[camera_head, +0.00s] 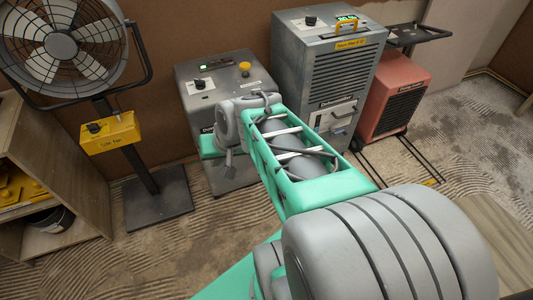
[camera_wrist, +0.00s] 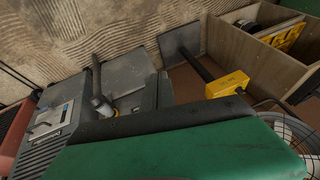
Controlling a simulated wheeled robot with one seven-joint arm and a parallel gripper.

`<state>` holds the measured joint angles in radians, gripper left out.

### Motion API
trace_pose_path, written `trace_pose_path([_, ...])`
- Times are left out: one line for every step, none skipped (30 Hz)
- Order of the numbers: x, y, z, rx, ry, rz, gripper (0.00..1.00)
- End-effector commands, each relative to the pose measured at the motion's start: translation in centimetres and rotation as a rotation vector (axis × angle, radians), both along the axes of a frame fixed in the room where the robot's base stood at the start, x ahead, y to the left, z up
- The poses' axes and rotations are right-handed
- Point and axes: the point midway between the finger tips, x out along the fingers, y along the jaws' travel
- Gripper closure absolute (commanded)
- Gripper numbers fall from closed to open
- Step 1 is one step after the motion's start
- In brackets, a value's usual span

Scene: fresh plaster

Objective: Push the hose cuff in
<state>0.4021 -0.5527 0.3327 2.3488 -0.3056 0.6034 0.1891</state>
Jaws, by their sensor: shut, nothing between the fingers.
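A low grey machine (camera_head: 199,91) with a yellow knob stands against the wall in the head view. My arm reaches over its front, and my gripper (camera_head: 230,170) hangs there, small and partly hidden behind my own wrist. It is shut with nothing in it. In the wrist view, a grey tube-like part with a brassy ring (camera_wrist: 101,104) lies against a grey machine face (camera_wrist: 128,80). I cannot tell if this is the hose cuff or how deep it sits. My own green arm shell fills the lower part of that view. Contact between gripper and cuff is not visible.
A tall grey dehumidifier (camera_head: 313,75) stands just right, with a red unit (camera_head: 392,105) beyond it. A fan (camera_head: 62,42) on a stand with a yellow box (camera_head: 108,133) is left, near a wooden shelf (camera_head: 85,190). Combed floor (camera_head: 150,265) is open in front.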

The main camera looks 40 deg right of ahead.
Motion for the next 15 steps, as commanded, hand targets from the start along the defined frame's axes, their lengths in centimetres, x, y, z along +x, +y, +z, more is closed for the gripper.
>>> trace_pose_path([0.9, -2.7, -7.0, 0.076, -0.043, -0.124, 1.0])
trace_pose_path([1.6, -4.1, -9.0, 0.127, -0.084, -0.196, 1.0])
trace_pose_path([2.3, -6.2, -11.4, 0.197, -0.141, -0.295, 1.0])
trace_pose_path([2.8, -7.8, -13.1, 0.252, -0.188, -0.371, 1.0])
trace_pose_path([3.0, -9.6, -14.8, 0.308, -0.239, -0.45, 1.0])
trace_pose_path([3.1, -12.0, -16.7, 0.383, -0.31, -0.555, 1.0])
trace_pose_path([3.1, -13.8, -18.0, 0.438, -0.365, -0.632, 1.0])
trace_pose_path([2.8, -15.6, -19.1, 0.49, -0.422, -0.705, 1.0])
trace_pose_path([2.2, -18.0, -20.2, 0.556, -0.497, -0.798, 1.0])
trace_pose_path([1.7, -19.6, -20.8, 0.6, -0.552, -0.861, 1.0])
trace_pose_path([1.1, -21.1, -21.3, 0.64, -0.602, -0.916, 1.0])
trace_pose_path([0.3, -22.8, -21.8, 0.686, -0.663, -0.979, 1.0])
trace_pose_path([-0.3, -23.8, -21.9, 0.713, -0.703, -1.017, 1.0])
trace_pose_path([-0.8, -24.7, -22.0, 0.735, -0.735, -1.048, 1.0])
trace_pose_path([-1.3, -25.5, -22.0, 0.76, -0.768, -1.078, 1.0])
